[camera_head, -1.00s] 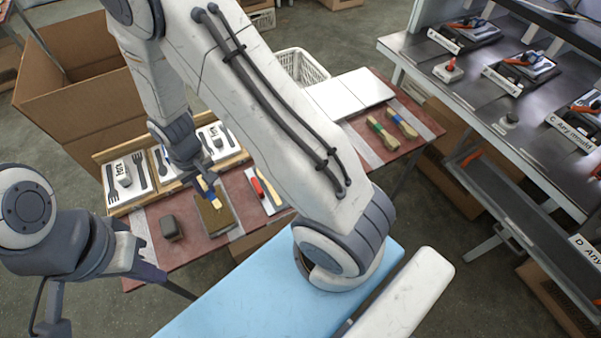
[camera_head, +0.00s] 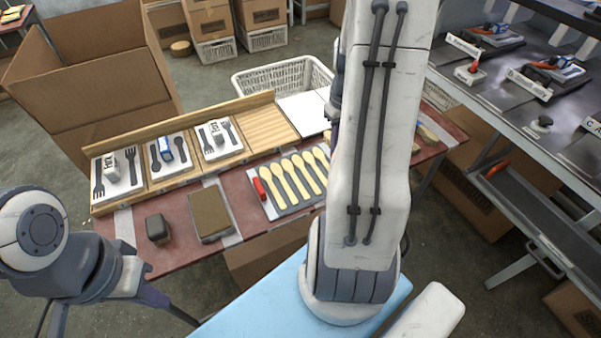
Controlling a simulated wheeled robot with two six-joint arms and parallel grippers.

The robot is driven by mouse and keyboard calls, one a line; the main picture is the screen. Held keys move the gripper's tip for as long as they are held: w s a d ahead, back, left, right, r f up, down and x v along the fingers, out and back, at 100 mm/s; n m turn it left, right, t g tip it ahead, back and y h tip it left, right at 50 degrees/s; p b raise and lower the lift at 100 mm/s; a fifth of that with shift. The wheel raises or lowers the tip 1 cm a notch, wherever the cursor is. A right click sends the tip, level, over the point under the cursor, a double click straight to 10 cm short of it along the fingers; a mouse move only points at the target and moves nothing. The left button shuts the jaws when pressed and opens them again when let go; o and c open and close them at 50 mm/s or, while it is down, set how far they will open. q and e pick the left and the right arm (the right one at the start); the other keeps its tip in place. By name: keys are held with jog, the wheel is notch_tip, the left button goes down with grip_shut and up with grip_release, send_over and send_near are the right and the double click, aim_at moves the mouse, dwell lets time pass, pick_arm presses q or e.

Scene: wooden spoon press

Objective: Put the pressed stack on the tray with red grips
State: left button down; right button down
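A grey tray (camera_head: 289,207) with a red grip (camera_head: 262,188) lies on the reddish table, with several pale wooden spoons (camera_head: 271,186) in a row on it. My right arm crosses the middle of the view. Part of its dark wrist shows at its left edge, and the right gripper (camera_head: 334,128) is mostly hidden behind the arm, so what it holds cannot be made out. The pressed stack cannot be identified clearly. The brown block (camera_head: 209,213) on its grey plate is bare. My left gripper (camera_head: 152,294) is low at the left, in front of the table, fingers unclear.
A dark grey block (camera_head: 158,229) stands left of the brown block. A wooden rack (camera_head: 197,166) with cutlery boards runs along the table's back. A white basket (camera_head: 283,72) and cardboard box (camera_head: 93,80) stand behind. A shelf bench (camera_head: 500,90) is at right.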

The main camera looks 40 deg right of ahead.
send_over(301, 176)
notch_tip(301, 176, down, 6)
jog(key=shift+r, duration=0.2)
jog(key=shift+a+f, duration=0.1)
jog(key=shift+f, duration=1.9)
jog(key=shift+f, duration=0.2)
jog(key=c, duration=0.8)
grip_release()
jog(key=shift+c, duration=0.2)
jog(key=shift+r, duration=0.15)
